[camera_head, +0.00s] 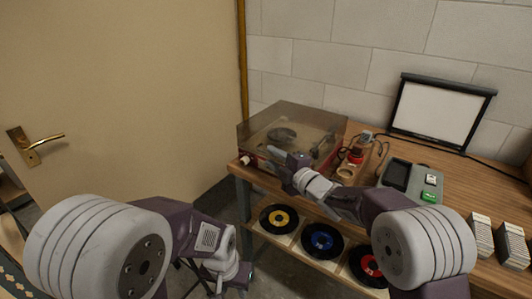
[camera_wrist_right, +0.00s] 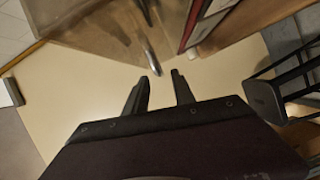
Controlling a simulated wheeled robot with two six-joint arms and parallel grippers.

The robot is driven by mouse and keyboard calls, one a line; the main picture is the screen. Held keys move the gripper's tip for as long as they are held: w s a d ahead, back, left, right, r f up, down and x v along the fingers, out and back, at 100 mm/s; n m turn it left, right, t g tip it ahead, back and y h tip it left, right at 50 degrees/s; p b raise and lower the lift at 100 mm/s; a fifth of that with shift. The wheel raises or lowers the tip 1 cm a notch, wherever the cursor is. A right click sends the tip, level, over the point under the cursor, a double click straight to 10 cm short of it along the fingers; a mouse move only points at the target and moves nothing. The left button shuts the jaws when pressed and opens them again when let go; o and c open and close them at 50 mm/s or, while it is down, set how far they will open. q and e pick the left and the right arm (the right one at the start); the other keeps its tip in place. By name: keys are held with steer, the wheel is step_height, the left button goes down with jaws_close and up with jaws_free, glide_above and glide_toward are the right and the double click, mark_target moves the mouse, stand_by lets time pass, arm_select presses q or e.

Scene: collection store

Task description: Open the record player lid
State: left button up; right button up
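The record player (camera_head: 252,157) stands at the left end of the wooden table, red at its base. Its smoky see-through lid (camera_head: 300,115) is down over the turntable in the head view. My right gripper (camera_head: 273,156) is at the front of the player, close to the lid's front side; I cannot tell whether it touches.
Records (camera_head: 322,240) lie on the shelf below the tabletop. A framed white panel (camera_head: 437,110) stands at the back. A door (camera_head: 110,90) is at the left.

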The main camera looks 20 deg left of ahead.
mark_target(266, 152)
steer(key=x, duration=0.4)
steer(key=shift+w+a, duration=0.1)
steer(key=shift+w, duration=0.05)
steer(key=shift+c, duration=0.3)
jaws_close()
stand_by(1.0)
